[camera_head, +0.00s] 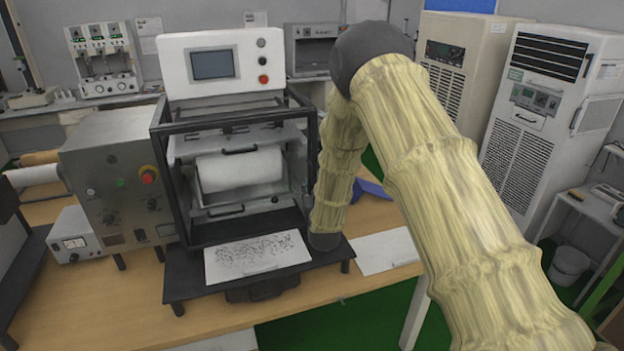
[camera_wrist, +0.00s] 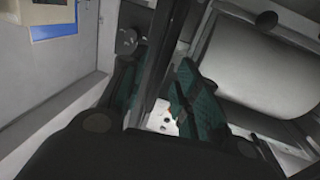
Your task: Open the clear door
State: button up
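The machine (camera_head: 228,70) in the head view has a white top with a small screen and a black-framed front. The clear door is hard to make out there; a black frame post (camera_head: 172,190) stands at the left of the opening, and a white roll (camera_head: 240,169) shows inside. My arm reaches down at the machine's right side, and my gripper is not clearly visible in that view. In the wrist view my gripper (camera_wrist: 158,85) is open, with teal-padded fingers on either side of a black bar (camera_wrist: 160,48). I cannot tell whether either finger touches the bar.
A speckled white sheet (camera_head: 257,258) lies on the black platform before the machine. A grey control box (camera_head: 112,185) with a red button adjoins its left side. A white sheet (camera_head: 384,251) lies on the wooden table at right. Tall cabinets (camera_head: 540,110) stand at the back right.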

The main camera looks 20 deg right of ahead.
jog(key=shift+w+d+p, duration=0.2)
jog(key=shift+w+p, duration=0.15)
jog(key=shift+w, duration=0.9)
grip_shut()
